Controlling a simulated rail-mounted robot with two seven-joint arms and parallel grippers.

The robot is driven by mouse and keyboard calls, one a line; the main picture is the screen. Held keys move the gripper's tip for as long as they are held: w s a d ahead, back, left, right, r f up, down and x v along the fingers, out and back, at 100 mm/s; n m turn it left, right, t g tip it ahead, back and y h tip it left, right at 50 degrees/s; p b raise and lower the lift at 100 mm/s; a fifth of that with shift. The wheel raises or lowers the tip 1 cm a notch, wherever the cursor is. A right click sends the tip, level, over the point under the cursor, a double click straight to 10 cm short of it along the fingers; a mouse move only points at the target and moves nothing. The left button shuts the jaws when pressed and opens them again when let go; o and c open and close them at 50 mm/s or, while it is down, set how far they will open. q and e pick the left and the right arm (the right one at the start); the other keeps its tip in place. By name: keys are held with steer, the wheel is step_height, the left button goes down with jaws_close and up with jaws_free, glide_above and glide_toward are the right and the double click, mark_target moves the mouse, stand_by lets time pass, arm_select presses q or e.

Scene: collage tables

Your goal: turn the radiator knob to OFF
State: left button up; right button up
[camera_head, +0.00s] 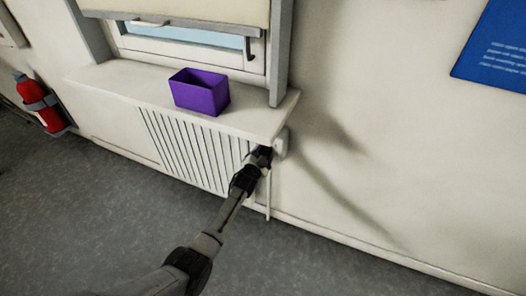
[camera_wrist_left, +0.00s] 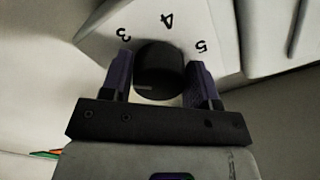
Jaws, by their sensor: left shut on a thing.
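The radiator knob (camera_wrist_left: 160,66) is a dark round knob on a white plate (camera_wrist_left: 100,30) in the left wrist view. The figures 3, 4 and 5 show around its far side; no OFF mark can be made out. A faint light line shows on the knob's near left part. My left gripper (camera_wrist_left: 161,82) has a purple finger on each side of the knob and is shut on it. In the head view my left gripper (camera_head: 264,157) reaches the right end of the radiator (camera_head: 185,145) and hides the knob there.
A window sill (camera_head: 125,80) juts out above the radiator, close over my gripper. A purple open box (camera_head: 203,98) stands on the sill. A thin pipe (camera_head: 268,195) runs down below the gripper. A red fire extinguisher (camera_head: 35,100) is at the left. The grey floor in front is clear.

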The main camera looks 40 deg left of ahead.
arm_select(q)
steer(key=n+p, duration=0.1)
steer(key=n, duration=0.2)
steer(key=n+p, duration=0.1)
steer(key=n, duration=0.2)
steer(key=shift+d+n, duration=0.1)
steer(key=shift+n, duration=0.2)
steer(key=n, duration=0.2)
steer(key=shift+n, duration=0.3)
steer(key=n, duration=0.3)
steer(key=shift+d+n+p, duration=0.15)
steer(key=shift+n+p, duration=0.15)
steer(key=shift+p, duration=0.05)
steer(key=n, duration=0.2)
steer(key=shift+n, duration=0.4)
steer(key=n, duration=0.3)
steer(key=shift+d+n+b, duration=0.1)
steer(key=shift+n+b, duration=0.2)
steer(key=shift+b, duration=0.1)
steer(key=n+b, duration=0.1)
steer(key=n, duration=0.3)
steer(key=shift+w, duration=0.1)
steer(key=shift+r+n+b, duration=0.15)
steer(key=shift+n+b, duration=0.2)
steer(key=shift+n, duration=1.05)
